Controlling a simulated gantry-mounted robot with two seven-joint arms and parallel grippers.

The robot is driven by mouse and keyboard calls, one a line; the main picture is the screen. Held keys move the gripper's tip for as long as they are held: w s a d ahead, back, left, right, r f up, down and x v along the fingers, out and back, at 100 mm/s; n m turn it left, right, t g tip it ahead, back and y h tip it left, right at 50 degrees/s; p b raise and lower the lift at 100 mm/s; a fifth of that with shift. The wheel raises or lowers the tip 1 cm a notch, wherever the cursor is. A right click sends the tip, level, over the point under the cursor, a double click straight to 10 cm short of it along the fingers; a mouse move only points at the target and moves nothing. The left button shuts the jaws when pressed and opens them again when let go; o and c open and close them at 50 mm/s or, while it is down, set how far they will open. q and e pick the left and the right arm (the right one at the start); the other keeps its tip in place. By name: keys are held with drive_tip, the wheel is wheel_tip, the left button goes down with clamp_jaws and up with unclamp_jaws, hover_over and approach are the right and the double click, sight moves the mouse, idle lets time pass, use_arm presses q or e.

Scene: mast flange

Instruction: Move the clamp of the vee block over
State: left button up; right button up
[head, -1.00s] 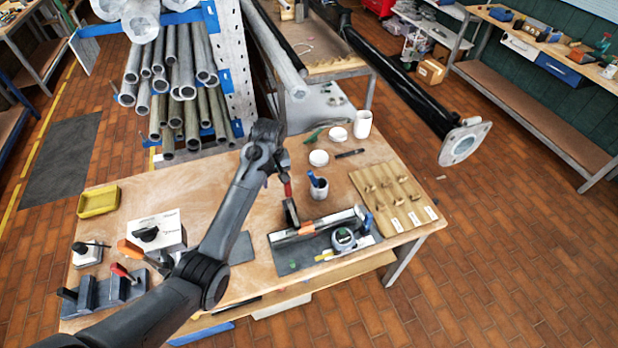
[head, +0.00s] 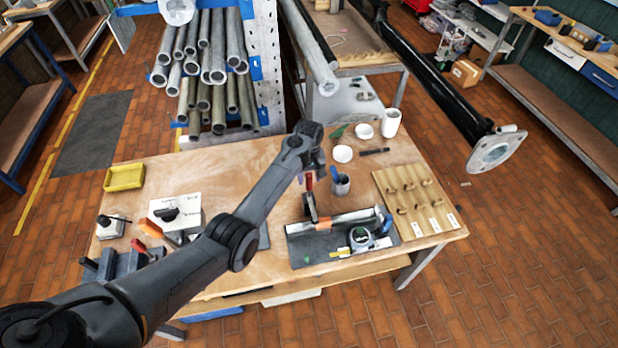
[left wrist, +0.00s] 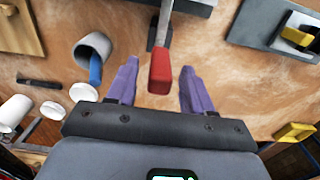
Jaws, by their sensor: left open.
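A lever with a red grip (head: 309,181) stands up at the dark mat on the bench. It has a dark lower part, and a silver bar (head: 345,219) lies beside it. I take it to be the vee block's clamp; the block itself is hard to make out. My left gripper (head: 307,177) is open, just above this lever. In the left wrist view the red grip (left wrist: 160,78) shows between the spread purple fingers (left wrist: 160,92), with a visible gap on each side. I cannot tell how deep it sits between them. My right gripper is not in view.
A cup with a blue pen (head: 341,185) stands close behind the lever. A tape measure (head: 360,238) lies on the mat. A board with hooks (head: 432,219) is to the right. A black mast with a pale flange (head: 496,152) overhangs the right. Dark blocks (head: 128,263) sit front left.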

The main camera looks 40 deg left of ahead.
use_arm(q)
drive_tip(key=shift+f, duration=0.65)
clamp_jaws()
